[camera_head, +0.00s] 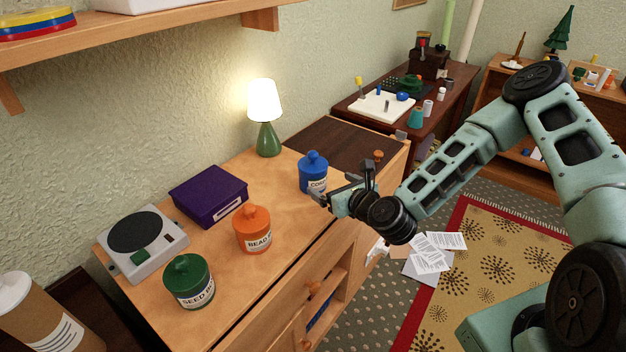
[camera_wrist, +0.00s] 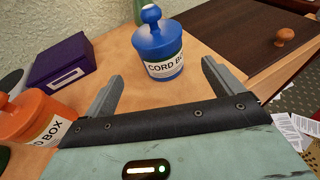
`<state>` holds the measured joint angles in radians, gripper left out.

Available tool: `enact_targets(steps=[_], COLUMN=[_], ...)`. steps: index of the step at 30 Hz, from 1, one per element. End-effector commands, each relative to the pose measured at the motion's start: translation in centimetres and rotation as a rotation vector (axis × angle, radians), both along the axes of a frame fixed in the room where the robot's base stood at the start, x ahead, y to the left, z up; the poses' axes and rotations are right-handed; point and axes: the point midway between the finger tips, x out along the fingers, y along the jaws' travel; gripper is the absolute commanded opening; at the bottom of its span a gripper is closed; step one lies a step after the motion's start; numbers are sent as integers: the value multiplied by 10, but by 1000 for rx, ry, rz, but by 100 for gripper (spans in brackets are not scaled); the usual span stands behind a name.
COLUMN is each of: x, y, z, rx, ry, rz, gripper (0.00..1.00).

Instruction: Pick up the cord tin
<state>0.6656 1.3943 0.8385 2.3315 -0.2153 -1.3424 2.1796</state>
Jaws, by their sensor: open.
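The cord tin is a blue lidded tin (camera_head: 312,170) with a round knob and a white label. It stands upright on the wooden cabinet top (camera_head: 220,255), in front of the lamp. In the wrist view the blue tin (camera_wrist: 157,48) reads "CORD BOX" and stands just beyond the fingertips. My gripper (camera_head: 328,193) is at the front side of the tin, low over the cabinet's edge. In the wrist view my gripper (camera_wrist: 158,72) is open and empty, its two fingers spread to either side of the tin's near face.
An orange tin (camera_head: 253,230), a green tin (camera_head: 189,281), a purple box (camera_head: 209,195) and a grey device (camera_head: 141,243) share the cabinet top. A lit lamp (camera_head: 265,115) stands behind the blue tin. A dark panel with a wooden knob (camera_wrist: 284,37) lies to its right.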

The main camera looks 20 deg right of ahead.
Motion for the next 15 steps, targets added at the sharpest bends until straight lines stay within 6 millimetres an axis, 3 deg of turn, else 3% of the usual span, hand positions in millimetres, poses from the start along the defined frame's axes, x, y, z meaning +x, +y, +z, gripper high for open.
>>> enact_targets(steps=[4,15], x=[24,55], y=[6,13], z=[-7,-15], rx=[-2,-4], ry=[1,0], rz=[1,2], gripper=[92,92])
